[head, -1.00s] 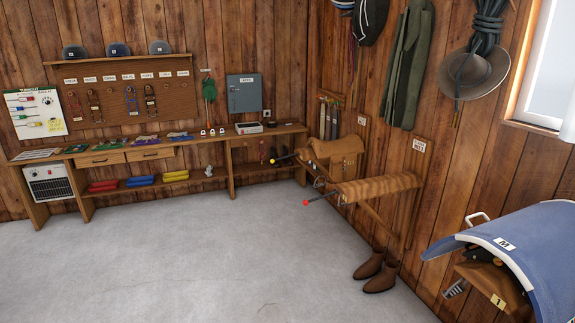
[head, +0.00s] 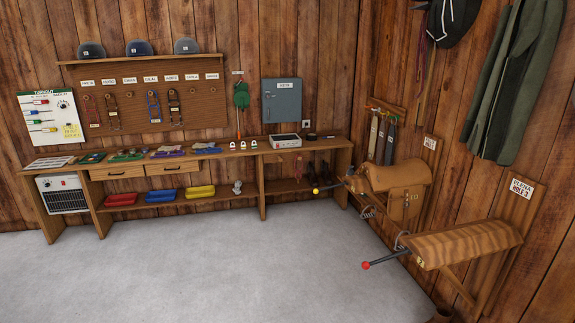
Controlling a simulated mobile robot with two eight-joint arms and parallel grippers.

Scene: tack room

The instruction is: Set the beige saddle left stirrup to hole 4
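A tan-beige saddle (head: 397,176) sits on a wall rack at the right, in the corner past the bench. Its flap hangs down on the near side and carries small marks too small to read. A small grey metal piece (head: 367,212) shows low to its left; I cannot tell whether it is a stirrup. The stirrup's strap holes cannot be made out. A rod with a yellow ball end (head: 316,190) sticks out left of the saddle. Neither of my grippers is in view.
A wooden rack (head: 466,243) with a red-knobbed rod (head: 366,265) juts out, bare, nearer at right. A long bench (head: 230,152) with drawers and colored trays runs along the back wall. Bridles hang on a pegboard (head: 150,100). A green coat (head: 515,85) hangs right. The grey floor (head: 200,270) is clear.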

